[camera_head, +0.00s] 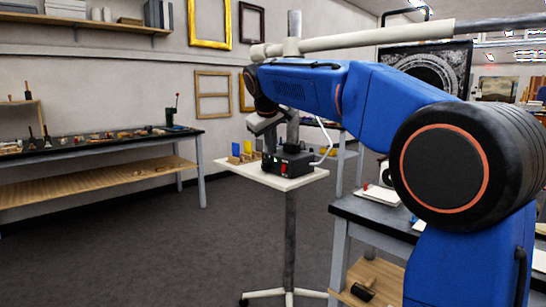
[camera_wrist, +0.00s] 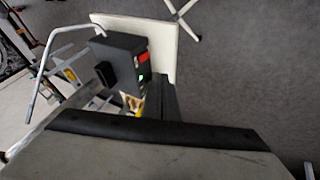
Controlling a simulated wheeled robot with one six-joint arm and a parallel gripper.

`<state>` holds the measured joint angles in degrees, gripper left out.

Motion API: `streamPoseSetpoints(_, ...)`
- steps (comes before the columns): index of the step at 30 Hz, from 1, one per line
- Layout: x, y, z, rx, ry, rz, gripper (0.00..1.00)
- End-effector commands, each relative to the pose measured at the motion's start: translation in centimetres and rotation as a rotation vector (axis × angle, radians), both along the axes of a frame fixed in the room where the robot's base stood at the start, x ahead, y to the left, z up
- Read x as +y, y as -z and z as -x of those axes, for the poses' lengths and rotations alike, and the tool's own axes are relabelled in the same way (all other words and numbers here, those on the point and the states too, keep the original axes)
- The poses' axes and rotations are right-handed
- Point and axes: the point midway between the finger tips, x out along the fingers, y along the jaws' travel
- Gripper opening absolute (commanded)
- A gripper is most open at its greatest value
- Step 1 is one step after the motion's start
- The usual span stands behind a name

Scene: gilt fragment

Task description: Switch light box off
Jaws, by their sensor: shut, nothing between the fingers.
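A black box (camera_head: 290,161) with a red switch (camera_head: 283,169) and a small green light stands on a white stand top; I take it for the light box. In the wrist view the box (camera_wrist: 112,52) shows its red switch (camera_wrist: 141,57) and the lit green light (camera_wrist: 141,77). My gripper (camera_head: 268,143) is shut and empty, just above and beside the box in the head view. In the wrist view its dark fingers (camera_wrist: 166,102) reach toward the box's lower right side; I cannot tell whether they touch it. The switch is not covered.
The white stand top (camera_head: 298,182) also holds small yellow, blue and wooden pieces (camera_head: 243,152). A dark-topped workbench (camera_head: 375,214) is at right and a long bench (camera_head: 100,146) at left.

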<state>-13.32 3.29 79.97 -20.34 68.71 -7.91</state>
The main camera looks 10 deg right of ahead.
Motion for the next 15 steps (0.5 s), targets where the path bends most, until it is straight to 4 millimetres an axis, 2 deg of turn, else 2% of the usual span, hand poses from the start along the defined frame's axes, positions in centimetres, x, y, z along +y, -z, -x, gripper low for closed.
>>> streamPoseSetpoints(6,0.4,-1.6,1.0,0.000,0.000,0.000,0.00)
streamPoseSetpoints(15,0.4,-1.8,1.1,0.000,0.001,-0.001,0.00)
